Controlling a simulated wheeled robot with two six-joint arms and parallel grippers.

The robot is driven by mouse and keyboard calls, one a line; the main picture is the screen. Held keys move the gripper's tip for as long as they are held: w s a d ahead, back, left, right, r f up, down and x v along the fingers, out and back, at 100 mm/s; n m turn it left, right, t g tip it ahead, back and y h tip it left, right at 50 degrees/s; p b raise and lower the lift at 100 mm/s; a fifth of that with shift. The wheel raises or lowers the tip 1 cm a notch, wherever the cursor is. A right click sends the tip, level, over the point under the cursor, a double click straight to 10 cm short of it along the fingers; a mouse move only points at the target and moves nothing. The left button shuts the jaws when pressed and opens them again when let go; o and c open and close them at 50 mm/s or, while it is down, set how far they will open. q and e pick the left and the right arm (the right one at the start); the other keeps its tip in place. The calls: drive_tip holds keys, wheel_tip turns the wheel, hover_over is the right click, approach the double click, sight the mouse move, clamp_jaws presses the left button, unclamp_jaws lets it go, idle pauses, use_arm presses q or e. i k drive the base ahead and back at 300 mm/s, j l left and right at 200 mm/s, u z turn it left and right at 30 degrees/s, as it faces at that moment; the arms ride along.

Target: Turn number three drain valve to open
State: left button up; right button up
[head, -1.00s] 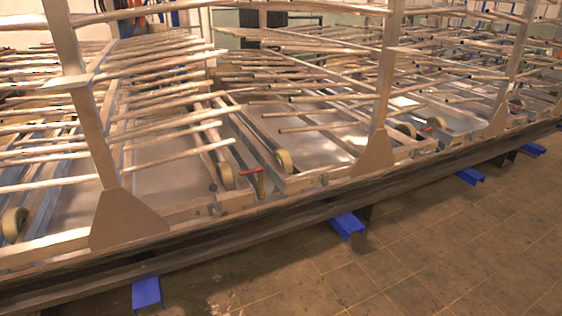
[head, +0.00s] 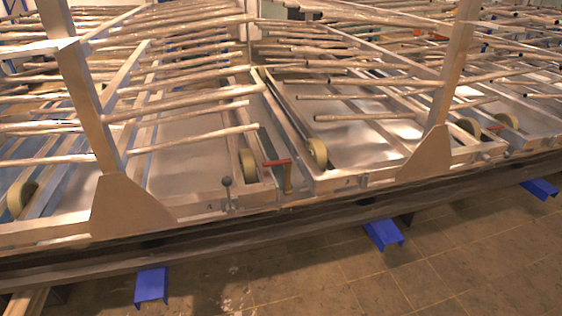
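A valve with a red lever handle (head: 277,163) on a brass-coloured body (head: 288,180) stands at the near edge of the metal frame, close to the middle of the head view. Its lever lies roughly level across the picture. A small number plate mark (head: 347,182) is on the frame to its right, too small to read surely. A second red handle (head: 495,128) shows farther right, small and partly hidden. A dark ball-topped lever (head: 227,184) stands left of the first valve. Neither of my grippers is in view.
Long metal rods (head: 180,105) stick out above the frame. Uprights with wide feet (head: 125,212) (head: 428,158) flank the valve. A dark beam (head: 300,220) runs along the front, with blue supports (head: 383,234) below. The tiled floor (head: 320,275) in front is clear.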

sight(282, 162)
drive_tip(key=i+l+u, duration=0.1)
drive_tip(key=l, duration=0.25)
drive_tip(key=i+l+u, duration=0.1)
drive_tip(key=i+l, duration=0.2)
drive_tip(key=i+l+u, duration=0.1)
drive_tip(key=l, duration=0.35)
drive_tip(key=i, duration=0.1)
